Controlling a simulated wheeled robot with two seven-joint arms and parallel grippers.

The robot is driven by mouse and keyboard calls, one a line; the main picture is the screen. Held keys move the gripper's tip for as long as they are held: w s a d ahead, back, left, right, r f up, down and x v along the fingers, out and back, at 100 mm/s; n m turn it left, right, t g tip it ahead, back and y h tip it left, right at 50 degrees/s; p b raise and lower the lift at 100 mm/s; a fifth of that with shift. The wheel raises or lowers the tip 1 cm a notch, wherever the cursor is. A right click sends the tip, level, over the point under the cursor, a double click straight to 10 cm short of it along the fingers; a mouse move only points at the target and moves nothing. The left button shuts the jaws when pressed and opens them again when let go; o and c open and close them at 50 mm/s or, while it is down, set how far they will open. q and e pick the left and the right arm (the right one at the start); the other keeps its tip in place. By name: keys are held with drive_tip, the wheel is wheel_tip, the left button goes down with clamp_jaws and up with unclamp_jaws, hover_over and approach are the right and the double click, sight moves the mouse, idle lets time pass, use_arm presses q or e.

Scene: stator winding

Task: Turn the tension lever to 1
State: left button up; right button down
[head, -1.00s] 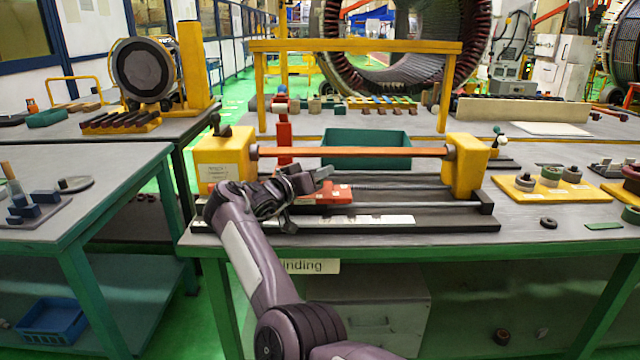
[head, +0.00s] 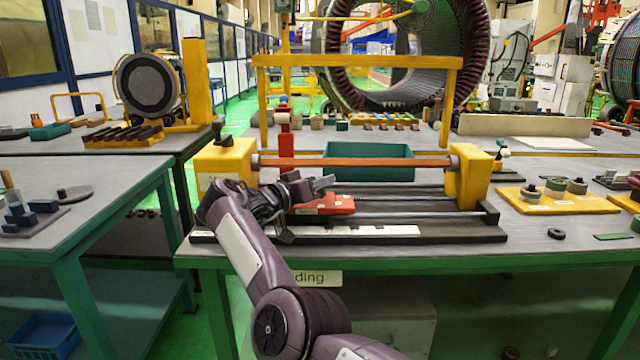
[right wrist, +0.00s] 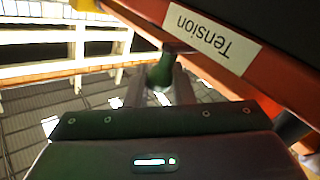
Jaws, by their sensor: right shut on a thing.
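The red carriage (head: 330,207) sits on the dark rails of the winding bench, below the orange bar. In the right wrist view, a white label reading "Tension" (right wrist: 212,38) is on its orange-red side. The tension lever's dark green knob (right wrist: 160,74) is between the two fingers of my right gripper (right wrist: 163,88), which is shut on it. In the head view my right gripper (head: 322,184) is at the carriage's left upper side and hides the lever there. No lever setting numbers are readable. My left gripper is not in view.
The orange bar (head: 355,162) runs between two yellow end blocks just above and behind my gripper. A green bin (head: 368,174) stands behind it. A yellow tray (head: 555,201) with several round parts lies at the right. The bench front edge is below my forearm.

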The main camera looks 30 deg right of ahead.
drive_tip(key=shift+f, duration=0.3)
drive_tip(key=c, duration=1.3)
unclamp_jaws()
drive_tip(key=shift+w, duration=0.1)
drive_tip(key=shift+r, duration=0.15)
drive_tip(key=shift+a, duration=0.15)
drive_tip(key=v, duration=0.6)
drive_tip(key=shift+a, duration=0.5)
drive_tip(key=shift+s+a, duration=0.2)
drive_tip(key=shift+s, duration=0.05)
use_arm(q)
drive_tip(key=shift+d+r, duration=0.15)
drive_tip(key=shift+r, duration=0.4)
